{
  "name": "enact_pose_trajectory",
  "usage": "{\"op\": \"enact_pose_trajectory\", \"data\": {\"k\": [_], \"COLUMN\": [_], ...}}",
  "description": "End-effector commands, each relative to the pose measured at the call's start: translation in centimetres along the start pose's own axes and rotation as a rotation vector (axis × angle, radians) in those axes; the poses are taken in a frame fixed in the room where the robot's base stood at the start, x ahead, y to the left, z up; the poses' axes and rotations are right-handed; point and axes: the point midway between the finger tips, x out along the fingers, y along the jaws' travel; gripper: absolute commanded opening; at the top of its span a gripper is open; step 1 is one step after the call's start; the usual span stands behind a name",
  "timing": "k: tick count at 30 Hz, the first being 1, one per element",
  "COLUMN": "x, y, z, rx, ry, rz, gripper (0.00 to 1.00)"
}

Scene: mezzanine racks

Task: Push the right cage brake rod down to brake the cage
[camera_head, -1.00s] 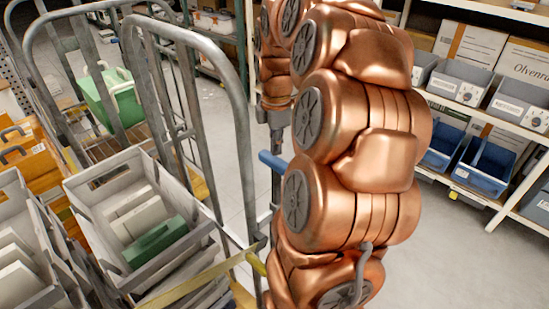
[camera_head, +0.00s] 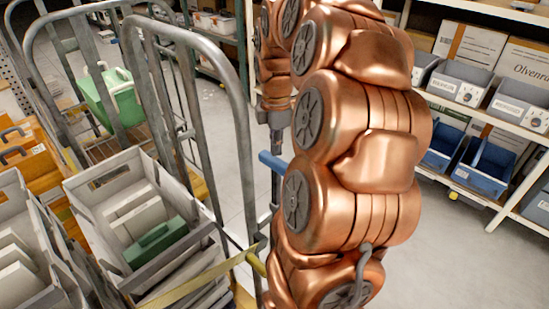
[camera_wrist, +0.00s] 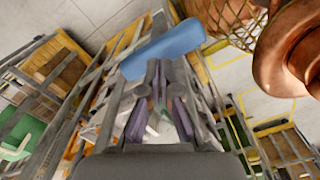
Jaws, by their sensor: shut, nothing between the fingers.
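The blue brake rod (camera_head: 272,161) sticks out beside the grey cage frame, at the left edge of my copper arm. It also shows in the wrist view (camera_wrist: 163,50), slanting just beyond my fingertips. My gripper (camera_head: 277,148) points down over the rod, partly hidden by the arm in the head view. In the wrist view my gripper (camera_wrist: 160,74) is shut and empty, with its tips close to the rod. Contact between tips and rod cannot be told. The right cage (camera_head: 240,85) has tubular metal sides.
Grey crates (camera_head: 140,215) with boxes and a green case stand at the left. A yellow strap (camera_head: 205,276) crosses the cage's lower part. A green crate (camera_head: 112,97) sits behind. A shelf with blue bins (camera_head: 482,165) stands right. Floor shows between arm and shelf.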

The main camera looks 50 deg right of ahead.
Motion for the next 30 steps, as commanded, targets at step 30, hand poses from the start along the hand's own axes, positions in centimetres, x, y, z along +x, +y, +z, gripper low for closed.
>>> {"op": "enact_pose_trajectory", "data": {"k": [30], "x": [3.8], "y": [0.0], "z": [0.0], "rx": [0.0], "ry": [0.001], "rz": [-0.001], "gripper": [0.0]}}
